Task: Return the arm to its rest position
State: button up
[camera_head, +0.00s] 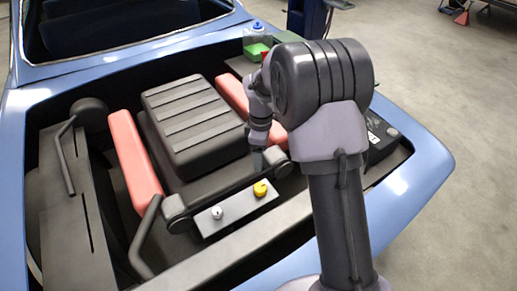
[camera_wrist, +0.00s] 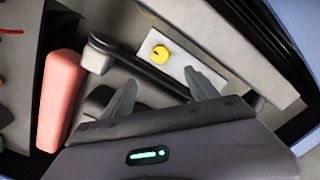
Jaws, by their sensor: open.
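My arm (camera_head: 320,110) rises at the right of the head view and bends over the engine bay of a blue car. My gripper (camera_wrist: 160,86) shows in the wrist view with two grey fingers spread apart and nothing between them. In the head view the gripper is small and partly hidden by the arm. A yellow cap (camera_head: 261,188) sits on a light plate (camera_head: 236,211) at the front of the bay, and the cap also shows in the wrist view (camera_wrist: 160,53), beyond the fingertips and apart from them. A silver cap (camera_head: 217,212) is on the same plate.
A dark ribbed engine cover (camera_head: 190,115) fills the middle of the bay, between red covers (camera_head: 135,165). A black battery-like box (camera_head: 382,138) lies right of my arm. A blue-capped reservoir (camera_head: 257,30) stands at the back. The floor (camera_head: 440,90) at right is open.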

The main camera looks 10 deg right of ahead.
jog(key=s+a+r+m+t+b, duration=0.2)
jog(key=s+r+m+b, duration=0.5)
jog(key=s+r, duration=0.3)
jog(key=s+a+f+m+t+y+b, duration=0.1)
jog(key=s+m+b, duration=0.4)
jog(key=s+m, duration=0.5)
jog(key=s+t+y, duration=0.1)
jog(key=s+t, duration=0.1)
jog(key=s, duration=0.6)
jog(key=shift+s+a+f+t, duration=0.15)
jog(key=shift+a+f+t, duration=0.05)
jog(key=shift+a+t, duration=0.2)
